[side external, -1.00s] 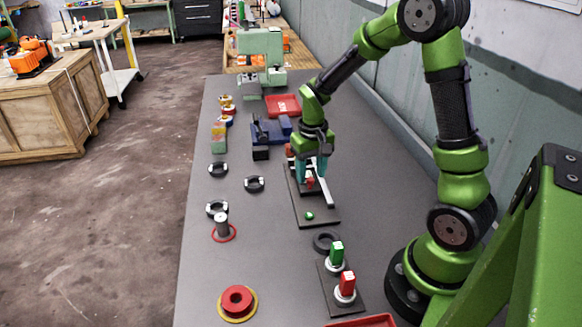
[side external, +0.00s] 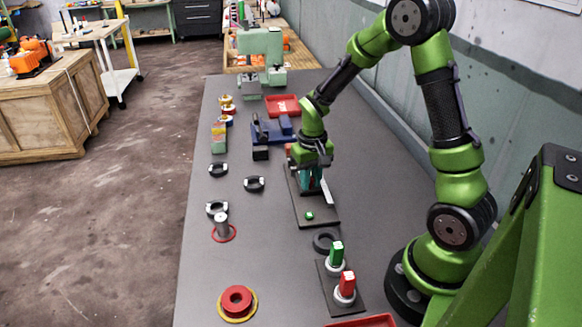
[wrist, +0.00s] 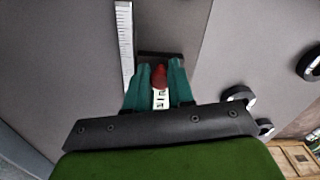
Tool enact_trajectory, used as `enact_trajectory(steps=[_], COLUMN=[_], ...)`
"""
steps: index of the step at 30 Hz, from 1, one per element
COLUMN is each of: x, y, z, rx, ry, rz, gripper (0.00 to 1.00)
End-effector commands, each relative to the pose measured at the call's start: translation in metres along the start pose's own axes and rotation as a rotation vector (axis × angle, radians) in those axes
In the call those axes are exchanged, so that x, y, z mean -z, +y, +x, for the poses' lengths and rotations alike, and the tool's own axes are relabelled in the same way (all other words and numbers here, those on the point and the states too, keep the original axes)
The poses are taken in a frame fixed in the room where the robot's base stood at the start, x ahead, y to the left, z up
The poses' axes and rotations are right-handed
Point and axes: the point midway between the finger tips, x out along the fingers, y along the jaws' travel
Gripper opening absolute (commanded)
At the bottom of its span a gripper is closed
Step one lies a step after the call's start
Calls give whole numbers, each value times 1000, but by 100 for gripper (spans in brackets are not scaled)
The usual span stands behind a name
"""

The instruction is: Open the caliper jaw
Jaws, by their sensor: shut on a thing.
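The caliper stands on a dark base plate (side external: 305,207) on the bench, with a pale graduated scale (side external: 327,192) and a green spot (side external: 309,215) at the plate's near end. My gripper (side external: 311,183) is down over the caliper, beside the scale. In the wrist view my gripper (wrist: 159,70) has its teal fingers either side of a red knob (wrist: 159,77) and is shut on it. A white marked piece (wrist: 161,99) shows below the knob, and the scale (wrist: 125,50) runs to the left. The fingers hide the knob and jaw in the side view.
A dark ring (side external: 325,241) and a stand with green (side external: 336,252) and red (side external: 347,285) blocks lie nearer the camera. Black and white rings (side external: 254,184) lie to the left. A blue fixture (side external: 272,130) and red tray (side external: 282,105) are farther back.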

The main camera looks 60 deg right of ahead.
Motion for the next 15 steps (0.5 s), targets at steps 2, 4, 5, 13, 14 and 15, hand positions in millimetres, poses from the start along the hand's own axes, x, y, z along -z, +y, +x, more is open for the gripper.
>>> enact_trajectory(steps=[2,4,5,13,14,15], x=[0,0,-2,-32,-33,-33], y=[0,0,-1,-9,-9,-9], z=[0,0,-1,-1,-1,-1], rx=[0,0,0,1,1,1], ry=[1,1,1,1,1,0], rz=[0,0,-1,-2,-1,-1], gripper=[0,0,0,0,0,0])
